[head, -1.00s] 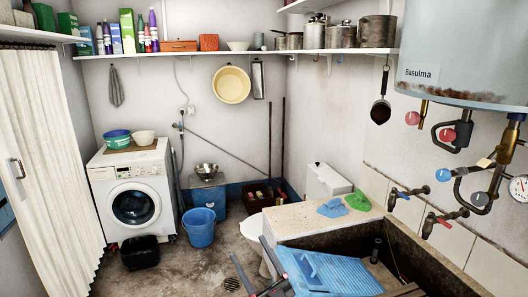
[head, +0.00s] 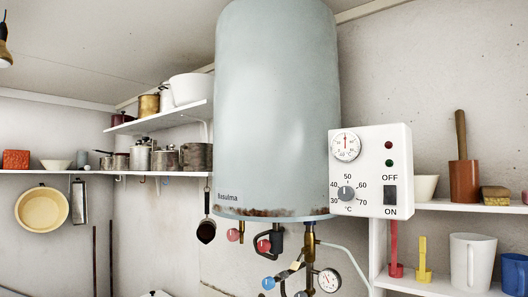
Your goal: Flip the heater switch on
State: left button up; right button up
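The heater is a tall pale grey-blue tank (head: 277,110) on the wall, with rust along its lower rim. A white control box (head: 370,150) is fixed at its right side, with a gauge, a temperature knob (head: 347,194), a red and a green light. The heater switch (head: 390,196) is a dark rocker at the box's lower right, with OFF printed above it and ON below. Which way the rocker is tipped is too small to tell. Neither of my grippers shows in the head view.
Pipes with red and blue valve handles and a gauge (head: 329,281) hang below the tank. Shelves with cups, a mortar (head: 465,181) and a white mug (head: 472,263) stand right of the box. Shelves with pots (head: 182,157) are at left.

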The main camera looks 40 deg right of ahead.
aim_at(389, 191)
jog(key=z, duration=1.8)
